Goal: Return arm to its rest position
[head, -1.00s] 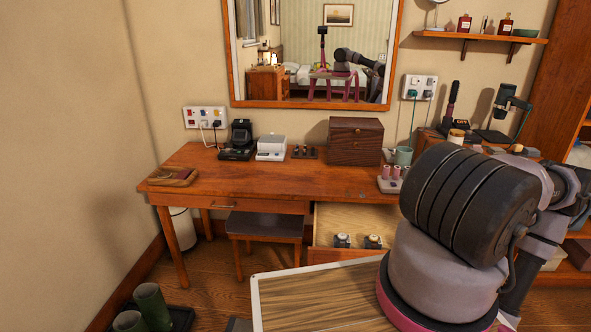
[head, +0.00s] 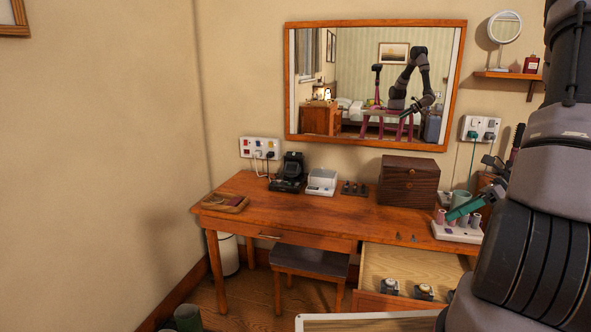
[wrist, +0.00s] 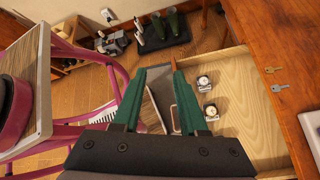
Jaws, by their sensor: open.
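My gripper (wrist: 165,72) is open and empty in the wrist view, its two green fingers apart above the open drawer's left side and the floor. In the head view its green fingers (head: 464,208) show at the right, in front of the desk's right end. My arm stands tall along the right edge and hides part of the desk and shelf. The open drawer (head: 445,266) holds two watches, one at the left (head: 389,286) and one at the right (head: 424,291); both also show in the wrist view.
The wooden desk (head: 300,212) carries a brown box (head: 408,181), a white device (head: 321,181) and a black stand (head: 289,172). A stool (head: 309,262) stands under it. A mirror (head: 376,22) hangs above. Two keys (wrist: 275,78) lie on the desk. Green boots (wrist: 165,24) stand on a floor tray.

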